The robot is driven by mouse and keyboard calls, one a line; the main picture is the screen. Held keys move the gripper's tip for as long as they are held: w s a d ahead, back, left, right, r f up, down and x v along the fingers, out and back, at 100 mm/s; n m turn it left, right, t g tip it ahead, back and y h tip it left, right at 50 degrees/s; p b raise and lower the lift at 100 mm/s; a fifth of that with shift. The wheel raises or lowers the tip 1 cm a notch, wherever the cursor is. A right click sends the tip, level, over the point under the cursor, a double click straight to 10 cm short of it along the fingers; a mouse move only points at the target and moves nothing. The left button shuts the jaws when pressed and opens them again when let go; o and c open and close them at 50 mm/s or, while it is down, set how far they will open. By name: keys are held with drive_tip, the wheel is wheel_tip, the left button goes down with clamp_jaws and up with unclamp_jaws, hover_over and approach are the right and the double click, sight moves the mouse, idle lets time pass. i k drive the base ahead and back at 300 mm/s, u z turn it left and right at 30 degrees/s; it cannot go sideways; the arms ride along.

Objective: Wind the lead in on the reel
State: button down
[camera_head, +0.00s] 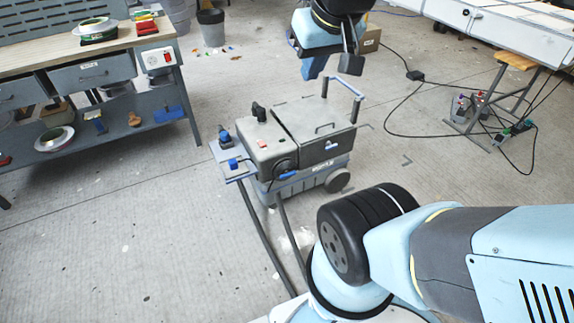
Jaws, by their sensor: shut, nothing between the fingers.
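My gripper (333,62) hangs at the top centre, above and behind the grey wheeled machine (310,135); it is shut and holds nothing. Its fingertips are small and partly hidden at this angle. A dark round part (285,165) sits on the machine's near side; I cannot tell whether it is the reel. A thin black lead (400,135) lies in a wide loop on the floor to the right, running by a small black box (415,75). My gripper is apart from the lead and the round part.
A workbench (85,50) with drawers and a lower shelf stands at the left. Thick dark hoses (262,235) run from the machine towards me. Floor at the lower left is clear.

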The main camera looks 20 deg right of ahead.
sight(283, 170)
drive_tip(key=u, duration=0.2)
drive_tip(key=i, duration=0.9)
drive_tip(key=z, duration=0.1)
